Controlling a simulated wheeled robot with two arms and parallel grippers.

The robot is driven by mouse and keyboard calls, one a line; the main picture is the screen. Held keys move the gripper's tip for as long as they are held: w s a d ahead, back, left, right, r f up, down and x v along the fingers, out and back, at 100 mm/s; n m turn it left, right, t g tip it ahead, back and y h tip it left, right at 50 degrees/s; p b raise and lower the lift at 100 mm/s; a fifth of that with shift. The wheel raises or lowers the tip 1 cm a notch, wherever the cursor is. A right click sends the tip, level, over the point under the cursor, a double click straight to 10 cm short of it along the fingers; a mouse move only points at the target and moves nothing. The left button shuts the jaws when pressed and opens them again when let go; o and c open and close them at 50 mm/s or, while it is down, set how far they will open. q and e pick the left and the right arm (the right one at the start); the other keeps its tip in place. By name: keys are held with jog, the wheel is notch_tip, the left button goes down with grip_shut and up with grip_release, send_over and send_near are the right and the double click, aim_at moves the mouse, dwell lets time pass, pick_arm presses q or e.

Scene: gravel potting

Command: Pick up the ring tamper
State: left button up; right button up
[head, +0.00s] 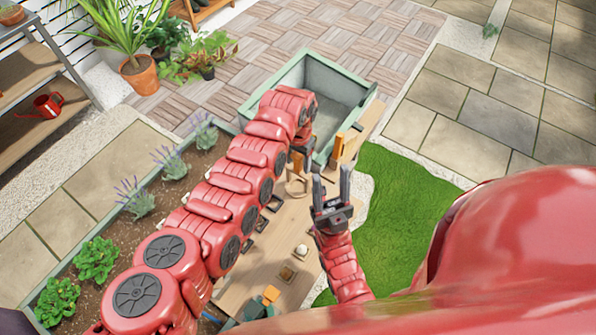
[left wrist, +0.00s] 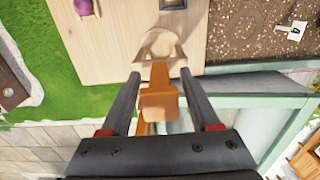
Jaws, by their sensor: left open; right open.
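A pale wooden ring-shaped piece (left wrist: 160,42), which looks like the ring tamper, is on the wooden table in the left wrist view. It also shows in the head view (head: 297,187). My left gripper (left wrist: 157,68) is open above it, with its fingertips to either side of the near part. An orange wooden piece (left wrist: 158,98) shows between the fingers, nearer the camera; I cannot tell whether it belongs to the tamper. My right gripper (head: 331,187) is open and empty, just right of the ring in the head view. My left arm hides part of the table.
A green-rimmed tub (head: 352,112) stands at the table's far end. A planter bed with lavender (head: 170,163) lies left of the table (head: 268,250). A white ball (head: 301,250) and small dark squares sit on the table. Grass (head: 405,195) lies to the right.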

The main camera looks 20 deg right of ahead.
pick_arm(q)
jog(key=shift+f, duration=0.3)
grip_shut()
jog(key=shift+r, duration=0.1)
